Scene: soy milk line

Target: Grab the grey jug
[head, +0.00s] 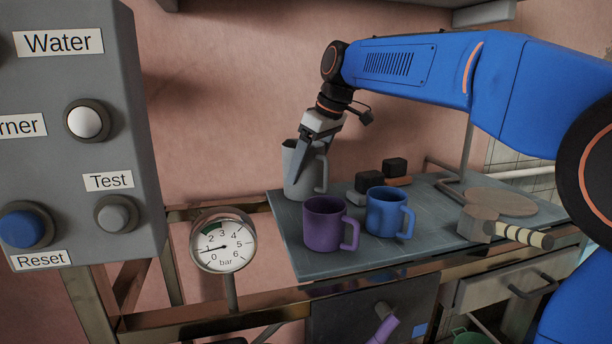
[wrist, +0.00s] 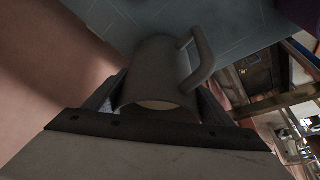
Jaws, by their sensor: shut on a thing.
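The grey jug (head: 303,170) stands upright at the back left corner of the grey worktop (head: 340,258) in the head view. Its handle (head: 322,173) points right. My gripper (head: 301,165) reaches down to it from above and is shut on it. In the wrist view the jug (wrist: 158,70) lies between the two fingers, its open rim toward the camera and its handle (wrist: 203,62) at the right. One finger crosses the front of the jug in the head view. I cannot tell whether the jug's base touches the worktop.
A purple mug (head: 322,226) and a blue mug (head: 384,212) stand close in front and to the right. Dark blocks (head: 394,167) lie behind them. A round board (head: 502,202) and a striped handle (head: 525,236) are at the right. A pressure gauge (head: 222,243) and a button panel (head: 75,150) stand left.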

